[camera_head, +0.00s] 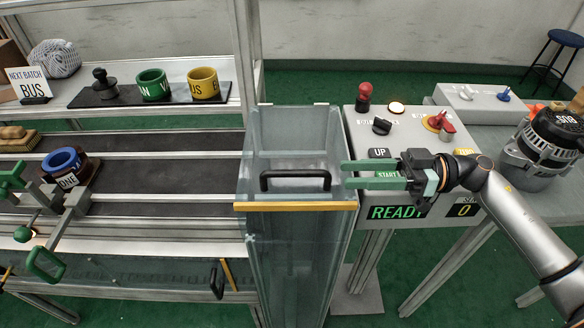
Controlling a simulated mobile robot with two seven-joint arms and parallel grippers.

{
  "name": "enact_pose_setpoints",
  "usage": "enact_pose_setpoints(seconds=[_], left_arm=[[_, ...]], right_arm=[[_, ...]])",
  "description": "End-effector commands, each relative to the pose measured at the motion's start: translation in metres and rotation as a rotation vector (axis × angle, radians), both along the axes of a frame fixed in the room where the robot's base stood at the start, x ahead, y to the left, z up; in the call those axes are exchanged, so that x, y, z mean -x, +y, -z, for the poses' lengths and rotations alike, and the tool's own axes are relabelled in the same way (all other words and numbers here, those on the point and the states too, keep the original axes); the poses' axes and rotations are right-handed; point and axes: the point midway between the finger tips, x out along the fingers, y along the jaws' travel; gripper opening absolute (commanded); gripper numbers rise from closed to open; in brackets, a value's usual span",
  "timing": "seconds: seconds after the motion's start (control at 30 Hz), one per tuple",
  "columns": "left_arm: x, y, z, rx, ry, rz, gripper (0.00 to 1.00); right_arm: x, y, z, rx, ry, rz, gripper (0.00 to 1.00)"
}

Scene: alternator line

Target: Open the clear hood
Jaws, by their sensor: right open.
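The clear hood (290,140) stands in the middle, at the right end of the conveyor lanes. A black bar handle (295,175) is on its front part, just above a yellow edge strip (295,206). The hood looks down, with clear panels continuing below the strip. My right gripper (343,174) comes in from the right with its green fingers pointing left. Its fingers are open and apart, with nothing seen between them. The tips are just right of the handle, in front of the control panel; I cannot tell their depth gap. My left gripper is not in view.
The control panel (355,128) with knobs and a READY display (395,212) stands right of the hood. An alternator (545,145) sits at far right. Grey-green clamps (75,203) and a blue ring (64,160) are at left. Cups (204,82) stand on the back shelf.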

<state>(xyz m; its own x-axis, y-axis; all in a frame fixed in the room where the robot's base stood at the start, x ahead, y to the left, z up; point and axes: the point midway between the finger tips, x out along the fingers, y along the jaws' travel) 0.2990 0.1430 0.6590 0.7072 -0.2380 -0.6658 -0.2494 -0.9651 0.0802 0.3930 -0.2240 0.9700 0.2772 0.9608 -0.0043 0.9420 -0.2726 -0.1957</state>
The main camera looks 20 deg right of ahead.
Motion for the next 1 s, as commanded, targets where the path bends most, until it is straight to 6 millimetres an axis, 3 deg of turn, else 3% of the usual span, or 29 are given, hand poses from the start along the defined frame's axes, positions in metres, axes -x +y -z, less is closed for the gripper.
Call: enact_pose_setpoints(seconds=[0.3,0.5,0.93,1.0], left_arm=[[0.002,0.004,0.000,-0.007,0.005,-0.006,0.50],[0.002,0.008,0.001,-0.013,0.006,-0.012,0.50],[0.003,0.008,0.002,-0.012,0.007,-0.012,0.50],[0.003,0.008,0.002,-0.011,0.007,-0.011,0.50]], right_arm=[[-0.018,0.063,-0.003,-0.009,-0.007,0.000,0.47],[-0.027,0.091,-0.002,-0.007,-0.004,0.001,0.47],[-0.030,0.102,-0.001,-0.003,-0.002,0.002,0.47],[-0.030,0.102,-0.001,-0.003,-0.002,0.002,0.41]])
